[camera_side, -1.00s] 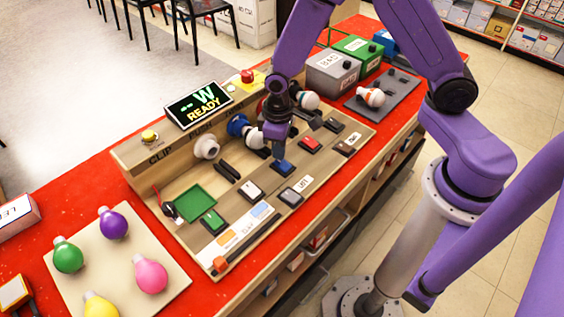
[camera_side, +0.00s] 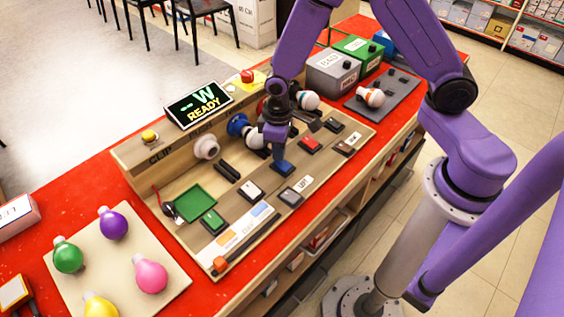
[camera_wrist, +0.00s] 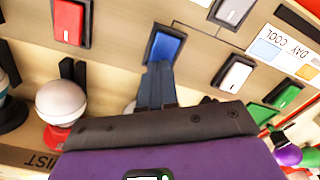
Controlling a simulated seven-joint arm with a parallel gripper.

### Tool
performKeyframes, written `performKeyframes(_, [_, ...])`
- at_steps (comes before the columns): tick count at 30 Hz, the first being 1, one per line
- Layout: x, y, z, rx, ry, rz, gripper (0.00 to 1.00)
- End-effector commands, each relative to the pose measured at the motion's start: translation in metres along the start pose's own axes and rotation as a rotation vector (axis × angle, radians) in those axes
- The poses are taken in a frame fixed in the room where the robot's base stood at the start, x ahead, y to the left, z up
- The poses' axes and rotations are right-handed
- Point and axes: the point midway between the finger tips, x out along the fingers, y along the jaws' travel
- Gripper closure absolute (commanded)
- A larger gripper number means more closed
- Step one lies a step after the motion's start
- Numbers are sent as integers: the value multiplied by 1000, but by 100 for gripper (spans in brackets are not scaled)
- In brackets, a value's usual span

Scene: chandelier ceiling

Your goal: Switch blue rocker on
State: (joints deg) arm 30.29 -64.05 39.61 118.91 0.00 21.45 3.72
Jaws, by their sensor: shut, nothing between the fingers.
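The blue rocker (camera_side: 283,168) sits in a dark frame on the wooden panel, in a row with other rockers. It also shows in the wrist view (camera_wrist: 165,46), upper middle. My gripper (camera_side: 278,158) is shut and empty, pointing down with its fingertips at the rocker's edge on the lamp side. In the wrist view the closed fingertips (camera_wrist: 160,66) overlap the lower edge of the blue rocker; whether they press it or hover just above, I cannot tell. The display (camera_side: 199,104) reads "-- W READY".
A red rocker (camera_side: 310,144), a white rocker (camera_side: 251,190) and a green rocker (camera_side: 213,221) are close by. Bulbs in sockets, one white (camera_side: 206,147), stand along the back of the panel. A board with coloured bulbs (camera_side: 130,262) lies at front left.

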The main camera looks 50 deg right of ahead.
Motion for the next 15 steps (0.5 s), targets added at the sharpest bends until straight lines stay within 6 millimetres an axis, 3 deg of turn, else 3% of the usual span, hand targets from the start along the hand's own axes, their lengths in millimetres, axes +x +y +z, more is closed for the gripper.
performKeyframes(15, [7,0,0,0,-1,0,100])
